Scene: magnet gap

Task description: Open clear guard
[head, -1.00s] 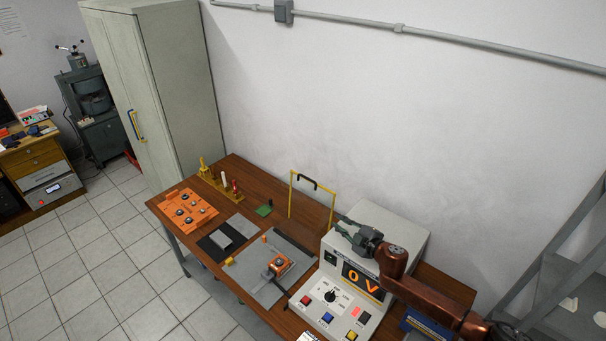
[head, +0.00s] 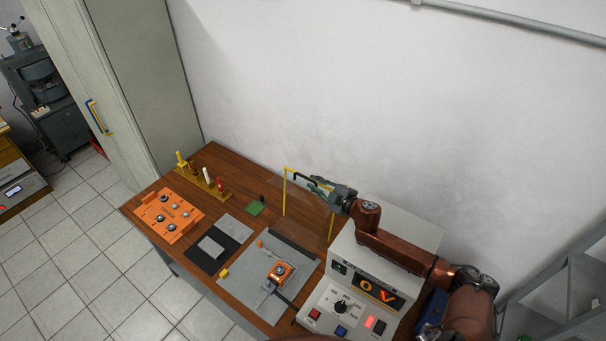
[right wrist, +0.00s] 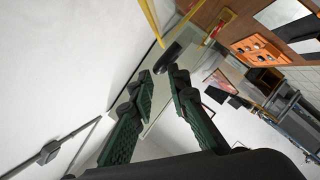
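The clear guard is a see-through panel in a yellow frame (head: 284,192), standing upright at the back of the table. Its black handle (right wrist: 175,52) shows in the right wrist view, just beyond my fingertips; I see no contact. My right gripper (head: 316,184) is at the frame's top edge, coming from the right. In the right wrist view (right wrist: 162,75) its green fingers stand apart with nothing between them. My left gripper is in neither view.
A grey control box (head: 385,235) with an orange "0 V" display stands right of the guard, under my right arm. An orange device (head: 281,272) sits on a grey plate (head: 245,287) in front.

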